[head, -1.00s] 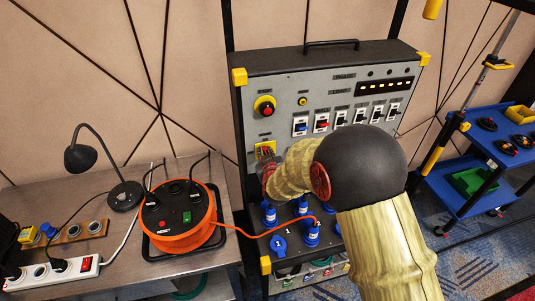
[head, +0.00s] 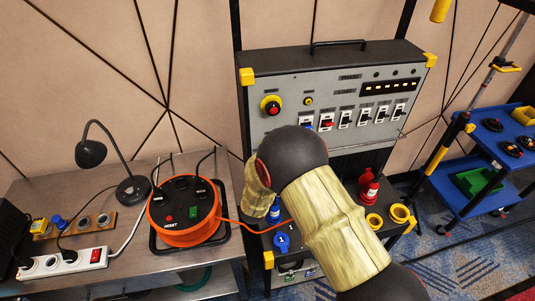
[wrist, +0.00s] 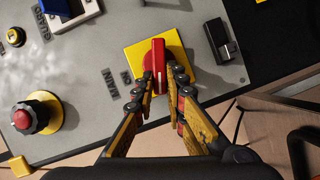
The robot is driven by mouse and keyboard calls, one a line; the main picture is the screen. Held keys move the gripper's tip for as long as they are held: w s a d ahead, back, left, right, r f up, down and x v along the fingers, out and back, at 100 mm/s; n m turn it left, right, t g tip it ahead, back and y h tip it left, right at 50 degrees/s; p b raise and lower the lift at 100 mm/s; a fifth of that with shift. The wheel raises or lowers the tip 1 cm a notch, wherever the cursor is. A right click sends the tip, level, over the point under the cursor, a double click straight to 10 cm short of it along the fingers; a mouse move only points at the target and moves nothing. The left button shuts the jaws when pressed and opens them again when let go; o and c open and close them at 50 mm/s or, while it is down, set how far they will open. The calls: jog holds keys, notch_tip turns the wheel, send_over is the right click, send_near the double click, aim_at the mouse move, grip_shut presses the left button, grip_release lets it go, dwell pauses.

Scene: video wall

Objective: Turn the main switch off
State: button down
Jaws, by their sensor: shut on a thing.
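The main switch is a red handle (wrist: 157,62) on a square yellow plate (wrist: 136,57), with the label MAIN beside it, in the wrist view. My gripper (wrist: 164,80) has its two fingers on either side of the red handle and is shut on it. The handle stands roughly along the line between the fingers, nearly upright in the wrist picture. In the head view my arm hides the main switch and my gripper.
The panel (head: 252,115) carries a red emergency button (head: 271,106) and a row of rocker switches. Blue plugs and red and yellow connectors sit below. An orange cable reel (head: 183,213) and a lamp (head: 90,153) stand on the bench at left.

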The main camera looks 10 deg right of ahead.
jog(key=shift+a+f+n+t+h+b, duration=0.1)
jog(key=shift+f+n+t+h+b, duration=0.15)
jog(key=shift+n, duration=0.55)
jog(key=shift+a+f+n+t+h+b, duration=0.15)
jog(key=shift+f+n+t, duration=0.15)
jog(key=shift+n, duration=0.5)
jog(key=shift+d+r, duration=0.1)
jog(key=c, duration=1.9)
grip_release()
jog(key=shift+o, duration=0.4)
jog(key=v, duration=1.2)
jog(key=shift+w+f, duration=0.1)
jog(key=shift+f, duration=0.15)
